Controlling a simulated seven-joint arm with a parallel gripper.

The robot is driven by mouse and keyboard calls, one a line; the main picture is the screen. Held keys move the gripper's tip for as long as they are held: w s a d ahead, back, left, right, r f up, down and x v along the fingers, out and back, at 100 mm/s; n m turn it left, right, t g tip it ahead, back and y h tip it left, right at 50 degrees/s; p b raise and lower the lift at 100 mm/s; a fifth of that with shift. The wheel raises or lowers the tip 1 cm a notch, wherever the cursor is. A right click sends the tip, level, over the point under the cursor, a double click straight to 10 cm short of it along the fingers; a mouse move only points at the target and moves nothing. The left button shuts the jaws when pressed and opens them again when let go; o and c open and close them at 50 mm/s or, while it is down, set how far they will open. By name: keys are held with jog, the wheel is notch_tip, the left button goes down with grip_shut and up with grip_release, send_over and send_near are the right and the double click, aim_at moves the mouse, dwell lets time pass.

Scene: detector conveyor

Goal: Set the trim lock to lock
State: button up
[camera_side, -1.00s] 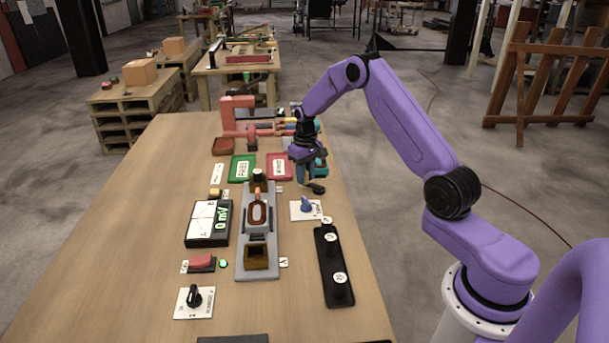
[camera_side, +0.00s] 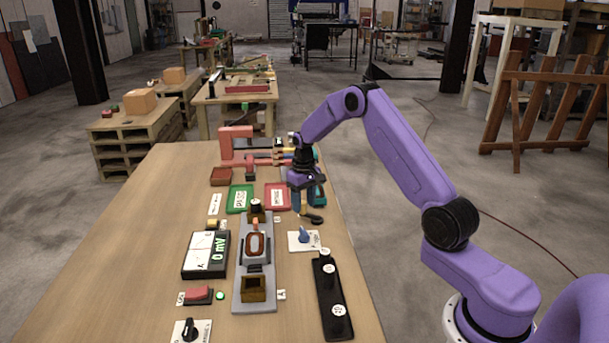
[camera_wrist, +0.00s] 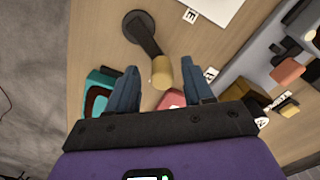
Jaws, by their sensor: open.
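My gripper (camera_wrist: 159,67) is open, with its two blue-grey fingers apart and pointing down at the far right part of the bench; it also shows in the side view (camera_side: 298,208). A black lever (camera_wrist: 143,32) with a round base and a tan knob (camera_wrist: 161,72) lies below. In the wrist view the knob appears between the fingertips; I cannot tell whether it touches them. In the side view the lever's dark base (camera_side: 313,218) is just right of the fingers. No readable label marks the trim lock, so I cannot confirm that this lever is it.
A white plate with a blue knob (camera_side: 304,236) sits nearer the camera. Green (camera_side: 232,199) and red (camera_side: 268,201) trays and a grey conveyor fixture (camera_side: 242,290) stand to the left.

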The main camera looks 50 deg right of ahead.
aim_at(303, 203)
notch_tip(303, 203, up, 16)
dwell(0.4)
dwell(0.3)
jog(key=s+a+r+n, duration=0.1)
jog(key=s+a+n, duration=0.2)
jog(key=s+a, duration=0.6)
jog(key=s+a+r+n, duration=0.1)
jog(key=s+a+n, duration=0.35)
jog(key=a, duration=0.85)
jog(key=s+f+n, duration=0.2)
jog(key=s+n, duration=0.1)
jog(key=s, duration=1)
jog(key=s+a+f+n, duration=0.1)
jog(key=s+n, duration=0.2)
jog(key=s, duration=1.1)
jog(key=shift+f+n, duration=0.35)
jog(key=shift+w+a, duration=0.1)
